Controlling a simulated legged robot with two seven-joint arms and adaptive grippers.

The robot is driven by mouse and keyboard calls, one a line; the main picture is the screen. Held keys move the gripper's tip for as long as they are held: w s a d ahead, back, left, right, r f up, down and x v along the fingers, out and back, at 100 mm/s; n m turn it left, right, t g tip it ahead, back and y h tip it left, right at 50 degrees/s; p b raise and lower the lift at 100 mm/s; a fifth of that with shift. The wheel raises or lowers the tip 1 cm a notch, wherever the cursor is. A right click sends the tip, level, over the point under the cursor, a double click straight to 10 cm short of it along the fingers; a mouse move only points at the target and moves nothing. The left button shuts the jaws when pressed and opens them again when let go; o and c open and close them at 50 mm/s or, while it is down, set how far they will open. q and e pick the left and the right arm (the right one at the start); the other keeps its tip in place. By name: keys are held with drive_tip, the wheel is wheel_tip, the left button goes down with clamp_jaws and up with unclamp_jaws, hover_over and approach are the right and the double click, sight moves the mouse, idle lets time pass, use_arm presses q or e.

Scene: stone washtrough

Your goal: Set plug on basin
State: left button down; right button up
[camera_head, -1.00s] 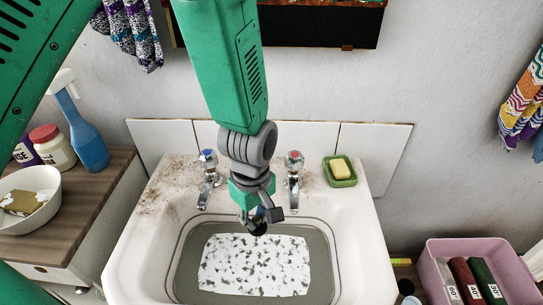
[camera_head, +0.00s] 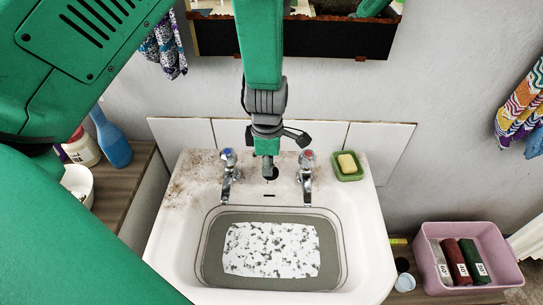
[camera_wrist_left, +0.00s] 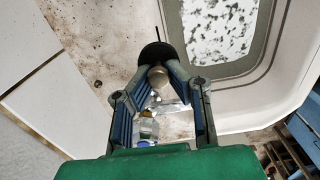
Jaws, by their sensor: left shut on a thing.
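The plug is a black disc with a metal knob; it shows in the left wrist view (camera_wrist_left: 156,53) and as a small dark shape in the head view (camera_head: 271,174). My left gripper (camera_head: 268,163) is shut on its knob, seen between the fingers (camera_wrist_left: 158,78) in the wrist view. The plug is at the basin's stained back ledge, between the two taps; I cannot tell whether it touches the ledge. The white basin (camera_head: 362,225) fills the middle of the head view, and its rim crosses the wrist view (camera_wrist_left: 275,85). My right gripper is out of view.
A blue-marked tap (camera_head: 228,175) and a red-marked tap (camera_head: 306,178) flank the gripper. A green soap dish (camera_head: 349,177) sits on the right ledge. A speckled white patch (camera_head: 270,250) lies in the grey bowl. A pink tub (camera_head: 430,268) stands at the right, a wooden counter (camera_head: 125,190) at the left.

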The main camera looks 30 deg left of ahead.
use_arm(q)
drive_tip(key=w+a, duration=0.1)
drive_tip(key=w, duration=0.1)
drive_tip(key=w+a+f, duration=0.1)
drive_tip(key=w, duration=0.1)
drive_tip(key=w+a+f+p, duration=0.1)
drive_tip(key=w, duration=0.2)
drive_tip(key=shift+a, duration=0.4)
drive_tip(key=shift+d+f, duration=0.1)
drive_tip(key=shift+f, duration=0.45)
drive_tip(key=f, duration=0.1)
drive_tip(key=a+f, duration=0.1)
drive_tip(key=f, duration=0.1)
drive_tip(key=shift+w+f+p, duration=0.1)
drive_tip(key=shift+f+p, duration=0.15)
drive_tip(key=shift+p, duration=0.1)
drive_tip(key=shift+w+a+f, duration=0.15)
drive_tip(key=shift+a+f, duration=0.05)
drive_tip(key=shift+f, duration=0.1)
drive_tip(key=shift+d, duration=0.35)
drive_tip(key=c, duration=1.6)
unclamp_jaws()
drive_tip(key=shift+d, duration=0.15)
